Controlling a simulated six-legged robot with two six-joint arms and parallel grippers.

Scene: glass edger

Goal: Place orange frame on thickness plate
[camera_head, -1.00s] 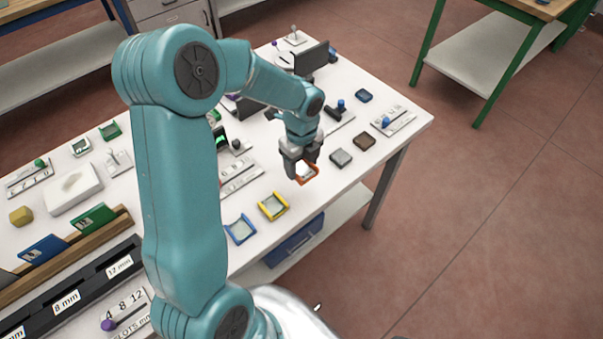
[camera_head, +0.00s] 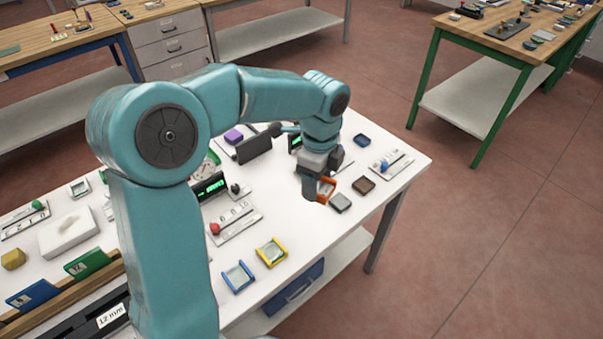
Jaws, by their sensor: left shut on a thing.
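My left gripper (camera_head: 318,188) is shut on the orange frame (camera_head: 326,188). The frame is tilted and partly hidden by the fingers. It shows just behind and left of a grey square piece (camera_head: 340,202), at the right part of the white table; I cannot tell whether it touches the tabletop. I cannot tell which item is the thickness plate; a device with a green display (camera_head: 210,187) stands left of the gripper, and another green display (camera_head: 296,143) is partly hidden behind the arm. My right gripper is not in view.
A yellow frame (camera_head: 271,251) and a blue frame (camera_head: 238,276) lie near the front edge of the white table (camera_head: 300,232). A brown square (camera_head: 363,185) and a dark blue one (camera_head: 361,140) lie to the right. A slider plate with a red knob (camera_head: 236,222) lies left of the gripper.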

